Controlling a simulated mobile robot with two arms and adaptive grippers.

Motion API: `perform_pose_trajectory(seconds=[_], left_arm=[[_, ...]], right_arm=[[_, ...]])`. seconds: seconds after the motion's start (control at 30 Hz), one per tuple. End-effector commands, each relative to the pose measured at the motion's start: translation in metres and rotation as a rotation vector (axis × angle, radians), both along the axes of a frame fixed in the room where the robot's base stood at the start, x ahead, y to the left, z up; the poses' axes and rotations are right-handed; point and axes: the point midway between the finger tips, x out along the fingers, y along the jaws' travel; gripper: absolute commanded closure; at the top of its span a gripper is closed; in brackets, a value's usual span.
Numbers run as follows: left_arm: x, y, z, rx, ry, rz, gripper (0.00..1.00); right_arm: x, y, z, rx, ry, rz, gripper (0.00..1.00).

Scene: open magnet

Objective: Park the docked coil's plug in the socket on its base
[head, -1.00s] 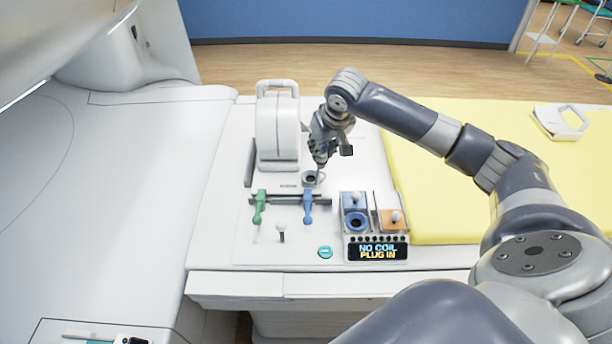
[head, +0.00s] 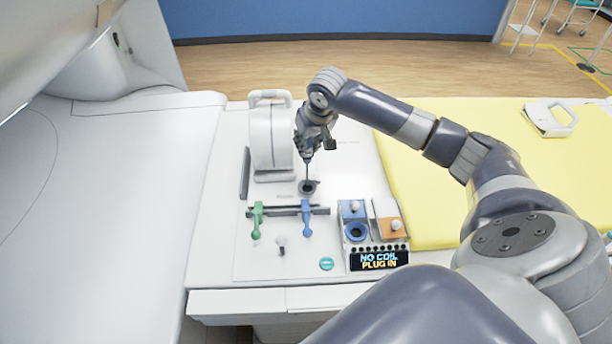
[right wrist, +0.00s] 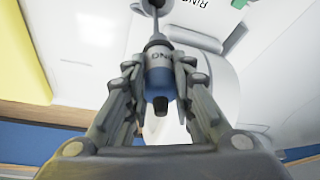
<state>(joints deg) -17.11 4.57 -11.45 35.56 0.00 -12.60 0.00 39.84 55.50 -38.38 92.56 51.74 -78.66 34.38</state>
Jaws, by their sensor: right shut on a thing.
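The docked coil (head: 271,138) is a white upright shell with a handle on top, standing on a pale base at the back of the panel. In the head view my right gripper (head: 307,148) is right beside the coil, pointing down. In the right wrist view the gripper (right wrist: 160,82) is shut on a blue plug (right wrist: 159,76) with a grey lettered band and a dark tip. A thin grey stalk or cable runs from the plug to a dark ring (head: 308,187) on the base. Whether that ring is the socket I cannot tell. My left gripper is out of view.
A green lever (head: 257,222) and a blue lever (head: 306,218) sit in front of the coil. Right of them is a console with a blue round port (head: 356,231) and a display (head: 379,260) reading "NO COIL PLUG IN". A yellow mattress (head: 440,180) lies at right.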

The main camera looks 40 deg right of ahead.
Motion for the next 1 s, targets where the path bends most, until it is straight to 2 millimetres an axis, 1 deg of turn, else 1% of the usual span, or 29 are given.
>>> perform_pose_trajectory(seconds=[0.07, 0.17, 1.0], left_arm=[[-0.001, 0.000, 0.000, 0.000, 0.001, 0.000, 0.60], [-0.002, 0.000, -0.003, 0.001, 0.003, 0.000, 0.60], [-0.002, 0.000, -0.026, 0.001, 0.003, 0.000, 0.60]], right_arm=[[0.000, 0.000, -0.001, 0.000, 0.000, 0.000, 1.00], [-0.001, 0.000, -0.008, 0.000, 0.002, 0.000, 1.00], [-0.002, 0.000, -0.092, 0.000, 0.001, 0.000, 1.00]])
